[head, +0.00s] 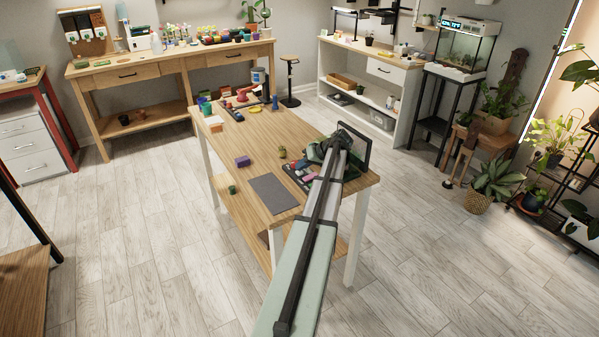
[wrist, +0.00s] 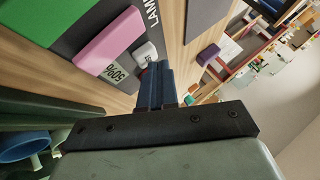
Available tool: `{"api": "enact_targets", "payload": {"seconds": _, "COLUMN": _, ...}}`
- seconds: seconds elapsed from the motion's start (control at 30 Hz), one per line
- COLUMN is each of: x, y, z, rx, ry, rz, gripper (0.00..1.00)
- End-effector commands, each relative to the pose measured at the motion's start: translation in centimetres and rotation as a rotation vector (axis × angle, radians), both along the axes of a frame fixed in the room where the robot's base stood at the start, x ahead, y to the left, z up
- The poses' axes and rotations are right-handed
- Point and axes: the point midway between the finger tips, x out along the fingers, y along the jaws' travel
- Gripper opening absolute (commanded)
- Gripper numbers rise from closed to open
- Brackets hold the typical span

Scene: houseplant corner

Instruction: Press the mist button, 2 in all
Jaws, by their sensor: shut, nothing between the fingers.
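A dark control panel (head: 297,168) lies on the wooden table, partly hidden behind my arm. In the wrist view the panel (wrist: 68,38) carries a pink block (wrist: 110,40), a green block (wrist: 28,32) and a small pale block (wrist: 146,53). I can read "LAMP" and "50%" there. No label reading mist is legible, so I cannot tell which part is the mist button. My gripper (wrist: 157,68) is shut and empty, its blue fingertips just beside the pale block. I cannot tell if they touch it.
A grey mat (head: 273,194) and a purple block (head: 242,161) lie on the table (head: 232,143) left of the panel. A dark upright frame (head: 356,148) stands behind my wrist. The table's middle has free room.

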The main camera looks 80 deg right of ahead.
Motion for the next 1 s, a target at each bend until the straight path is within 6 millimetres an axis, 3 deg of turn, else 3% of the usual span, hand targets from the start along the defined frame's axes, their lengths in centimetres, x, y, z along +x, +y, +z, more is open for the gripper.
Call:
{"api": "enact_targets", "payload": {"seconds": 0.67, "x": 0.0, "y": 0.0, "z": -0.4, "rx": 0.001, "ry": 0.001, "rz": 0.001, "gripper": 0.0}}
{"api": "enact_targets", "payload": {"seconds": 1.0, "x": 0.0, "y": 0.0, "z": 0.6, "rx": 0.001, "ry": 0.001, "rz": 0.0, "gripper": 0.0}}
